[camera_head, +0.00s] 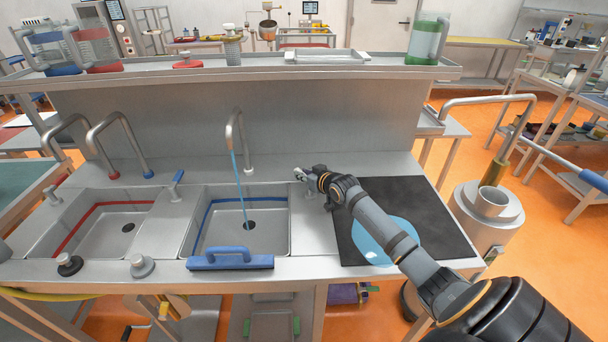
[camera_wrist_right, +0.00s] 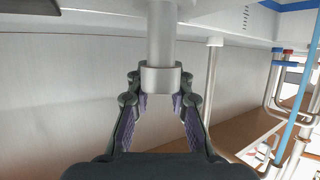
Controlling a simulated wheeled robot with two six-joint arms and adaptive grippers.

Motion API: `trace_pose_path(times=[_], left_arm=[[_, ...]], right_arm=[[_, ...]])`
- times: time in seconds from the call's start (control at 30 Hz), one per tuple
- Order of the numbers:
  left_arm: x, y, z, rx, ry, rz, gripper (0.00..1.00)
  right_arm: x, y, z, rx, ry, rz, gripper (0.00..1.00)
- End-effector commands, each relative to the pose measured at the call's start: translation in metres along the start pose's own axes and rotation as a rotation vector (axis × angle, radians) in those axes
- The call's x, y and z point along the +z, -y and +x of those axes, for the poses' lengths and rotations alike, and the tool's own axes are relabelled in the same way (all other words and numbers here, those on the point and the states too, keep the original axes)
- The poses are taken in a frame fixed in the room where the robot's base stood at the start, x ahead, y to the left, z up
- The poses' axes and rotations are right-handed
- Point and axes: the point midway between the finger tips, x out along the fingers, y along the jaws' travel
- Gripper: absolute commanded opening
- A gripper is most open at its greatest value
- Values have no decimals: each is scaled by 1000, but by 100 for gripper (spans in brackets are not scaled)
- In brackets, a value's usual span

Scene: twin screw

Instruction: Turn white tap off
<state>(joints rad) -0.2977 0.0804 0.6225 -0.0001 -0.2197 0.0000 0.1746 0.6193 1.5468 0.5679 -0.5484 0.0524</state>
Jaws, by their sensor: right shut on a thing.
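The tap with the white base ring (camera_head: 249,171) is a curved steel spout behind the right-hand sink. A blue water stream (camera_head: 238,175) runs from its spout into the sink, and the stream also shows in the right wrist view (camera_wrist_right: 300,95). My right gripper (camera_head: 313,181) is at the counter just right of this sink. In the right wrist view, my right gripper (camera_wrist_right: 161,105) is shut on a grey metal tap handle (camera_wrist_right: 160,77), a round post with a collar between its fingers. In the head view the gripper mostly hides the handle. My left gripper is not in view.
Two other spouts, red-based (camera_head: 114,175) and blue-based (camera_head: 148,173), stand at left. A blue-handled tool (camera_head: 230,260) lies at the sink's front edge. A black mat (camera_head: 430,215) with a blue disc (camera_head: 375,245) lies under my right arm.

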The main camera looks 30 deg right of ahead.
Motion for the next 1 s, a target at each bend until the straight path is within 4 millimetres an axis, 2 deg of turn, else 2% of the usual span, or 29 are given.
trace_pose_path(times=[0.23, 0.43, 0.57, 1.0], left_arm=[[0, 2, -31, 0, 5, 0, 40], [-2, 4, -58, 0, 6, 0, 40], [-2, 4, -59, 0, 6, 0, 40], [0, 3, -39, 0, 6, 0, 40]], right_arm=[[-7, -2, -3, 68, 2, 31, 0], [-5, -7, -3, 190, 3, 82, 0], [0, -11, -2, 273, 1, 117, 0], [4, -20, -4, 462, -1, 192, 0]])
